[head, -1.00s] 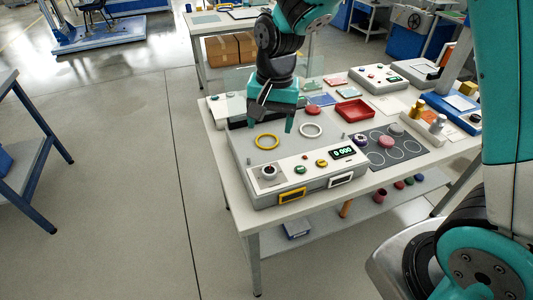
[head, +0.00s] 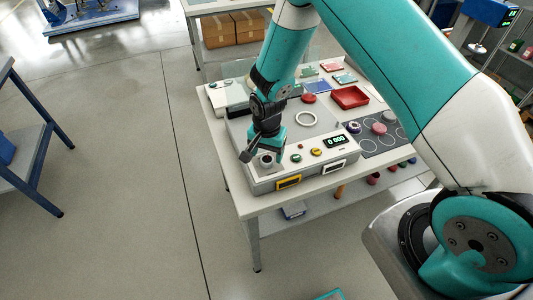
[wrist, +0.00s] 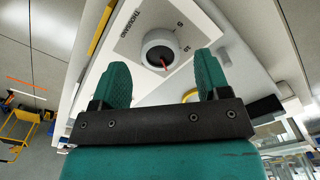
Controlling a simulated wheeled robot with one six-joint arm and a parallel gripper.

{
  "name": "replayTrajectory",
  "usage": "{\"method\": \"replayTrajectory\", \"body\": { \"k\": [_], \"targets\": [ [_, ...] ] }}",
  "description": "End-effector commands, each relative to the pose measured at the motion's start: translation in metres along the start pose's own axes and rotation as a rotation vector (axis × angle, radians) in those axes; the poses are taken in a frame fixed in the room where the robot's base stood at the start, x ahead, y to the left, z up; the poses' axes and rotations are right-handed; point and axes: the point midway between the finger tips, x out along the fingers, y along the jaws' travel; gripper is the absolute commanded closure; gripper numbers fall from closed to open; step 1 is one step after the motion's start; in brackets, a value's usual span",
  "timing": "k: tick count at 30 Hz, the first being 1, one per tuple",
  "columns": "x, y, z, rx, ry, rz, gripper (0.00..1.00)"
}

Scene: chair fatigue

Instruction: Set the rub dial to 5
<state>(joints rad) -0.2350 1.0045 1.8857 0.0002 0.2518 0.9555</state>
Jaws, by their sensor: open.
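The rub dial is a round light knob with a dark top (wrist: 160,50) on the panel of a grey machine (head: 315,178). In the wrist view it has a red pointer mark near its lower edge, with the print "THOUSAND" and small numbers beside it. My gripper (wrist: 163,72) is open, its two green fingers on either side of the view just short of the knob. In the head view my gripper (head: 265,153) is right over the dial, partly hiding it. I cannot tell whether the fingers touch it.
A white ring (head: 306,119) lies on the machine top. A red tray (head: 350,97) and a mat with circles stand to the right.

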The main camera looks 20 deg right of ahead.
Motion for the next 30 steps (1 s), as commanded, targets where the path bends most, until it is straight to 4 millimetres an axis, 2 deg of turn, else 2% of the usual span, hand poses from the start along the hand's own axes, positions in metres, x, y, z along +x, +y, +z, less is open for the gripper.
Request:
{"method": "replayTrajectory", "body": {
  "k": [6, 16, 17, 23, 30],
  "targets": [
    [0.022, 0.0, 0.0, 0.0, 0.0, 0.0, 0.31],
    [0.027, 0.0, 0.0, 0.0, 0.0, -0.001, 0.31],
    [0.027, 0.0, 0.0, 0.0, 0.0, -0.001, 0.33],
    [0.027, 0.0, 0.0, -0.001, 0.0, 0.0, 0.79],
    [0.027, 0.0, 0.0, -0.011, 0.0, 0.0, 0.8]
  ]
}}
